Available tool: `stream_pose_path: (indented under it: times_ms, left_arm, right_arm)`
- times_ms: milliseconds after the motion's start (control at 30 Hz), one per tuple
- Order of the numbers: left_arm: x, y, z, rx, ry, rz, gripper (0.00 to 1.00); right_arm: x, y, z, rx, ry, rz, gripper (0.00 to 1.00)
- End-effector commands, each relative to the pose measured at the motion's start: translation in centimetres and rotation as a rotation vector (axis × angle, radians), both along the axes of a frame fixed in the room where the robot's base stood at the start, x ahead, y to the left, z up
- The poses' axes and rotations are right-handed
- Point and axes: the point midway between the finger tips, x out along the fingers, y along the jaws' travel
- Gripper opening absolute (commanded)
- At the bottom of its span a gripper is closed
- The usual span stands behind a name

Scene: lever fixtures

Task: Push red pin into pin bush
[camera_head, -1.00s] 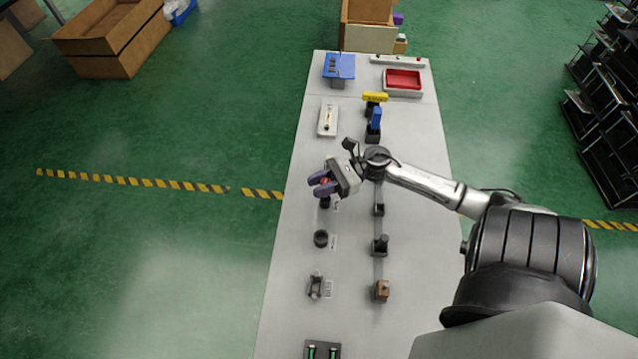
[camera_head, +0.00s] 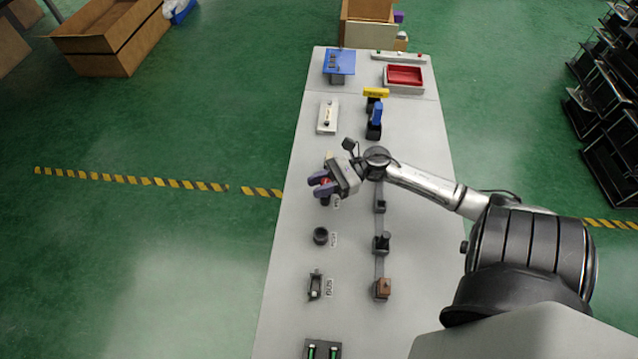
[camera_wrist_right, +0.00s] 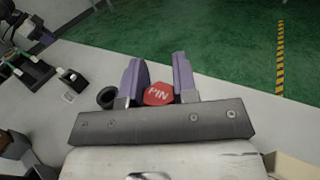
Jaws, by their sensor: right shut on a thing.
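My right gripper (camera_head: 319,185) is over the left row of fixtures on the table, its purple fingers shut on the red pin (camera_wrist_right: 158,94). In the right wrist view, the pin's red head, marked PIN, sits between the two fingers (camera_wrist_right: 158,82). In the head view only a bit of red shows between them. A dark fixture (camera_head: 325,202) shows just under the fingers, probably the pin bush. It is mostly hidden, and I cannot tell how far the pin sits in it.
A black round fixture (camera_head: 320,236) stands nearer me, and also shows in the right wrist view (camera_wrist_right: 107,97). A grey clamp-like fixture (camera_head: 316,285) is closer still. Black levers (camera_head: 382,242) and a brown block (camera_head: 382,289) line the right. A white plate fixture (camera_head: 327,117) lies beyond the gripper.

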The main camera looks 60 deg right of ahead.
Motion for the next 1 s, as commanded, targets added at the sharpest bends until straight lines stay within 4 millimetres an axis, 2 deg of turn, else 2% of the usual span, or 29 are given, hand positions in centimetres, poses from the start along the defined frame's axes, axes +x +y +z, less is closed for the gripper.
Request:
stream_pose_path:
  times_ms: [933,967,1000]
  left_arm:
    - [0.0,0.0,-2.1,0.001,0.0,-0.001,0.43]
    - [0.0,0.0,-2.0,0.002,0.0,-0.002,0.43]
    - [0.0,0.1,-2.0,0.002,0.0,-0.001,0.43]
  right_arm:
    - [0.0,0.0,-2.3,0.001,-0.001,0.0,0.04]
    - [0.0,0.0,-2.2,0.0,0.0,0.0,0.29]
    - [0.0,0.0,-2.2,0.0,0.0,0.0,0.33]
